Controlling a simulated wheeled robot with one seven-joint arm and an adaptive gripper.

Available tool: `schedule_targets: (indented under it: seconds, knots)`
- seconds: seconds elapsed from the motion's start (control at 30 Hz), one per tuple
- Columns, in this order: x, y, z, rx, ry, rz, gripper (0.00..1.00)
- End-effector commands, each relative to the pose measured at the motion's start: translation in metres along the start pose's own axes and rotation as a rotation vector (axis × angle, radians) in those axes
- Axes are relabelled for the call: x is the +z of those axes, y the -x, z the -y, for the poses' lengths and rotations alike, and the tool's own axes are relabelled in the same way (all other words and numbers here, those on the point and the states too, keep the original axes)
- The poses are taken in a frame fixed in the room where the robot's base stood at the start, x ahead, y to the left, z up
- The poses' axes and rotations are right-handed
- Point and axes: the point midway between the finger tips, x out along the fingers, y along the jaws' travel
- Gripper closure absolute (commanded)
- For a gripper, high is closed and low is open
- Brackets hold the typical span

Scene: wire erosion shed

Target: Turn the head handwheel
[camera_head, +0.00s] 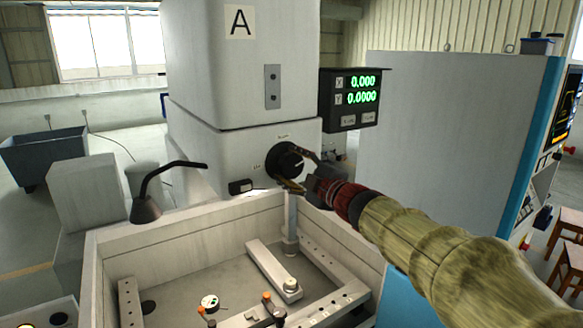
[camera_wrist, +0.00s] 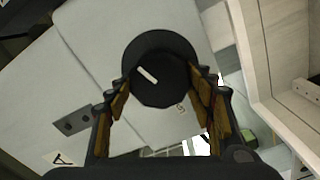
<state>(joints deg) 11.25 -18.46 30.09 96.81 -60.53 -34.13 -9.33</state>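The head handwheel (camera_head: 283,159) is a black round knob on the front of the white machine head marked A (camera_head: 243,150). In the wrist view the handwheel (camera_wrist: 160,62) fills the upper middle, with a white index line running slantwise on its face. My gripper (camera_head: 290,167) is at the handwheel, one finger above and one below it. In the wrist view my gripper (camera_wrist: 162,84) is open, its brown-padded fingers on either side of the knob's near part. I cannot tell whether the pads touch the rim.
A readout box (camera_head: 353,98) shows X 0.000 and Y 0.0000, right of the head. A black gooseneck lamp (camera_head: 147,205) stands at the left. Below is the open work tank (camera_head: 140,238) with clamp bars and fixtures. A large grey cabinet (camera_head: 450,130) stands behind my arm.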

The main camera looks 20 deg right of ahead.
Motion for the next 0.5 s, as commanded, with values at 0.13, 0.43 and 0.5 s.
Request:
schedule_targets:
  seconds: [0.13,0.43,0.5]
  knots:
    - [0.0005,-0.0001,0.0011,-0.002,-0.001,0.001,0.38]
    - [0.0001,0.0,0.0003,0.0,-0.001,0.0,0.28]
    - [0.0001,0.0,0.0002,0.0,-0.001,0.0,0.28]
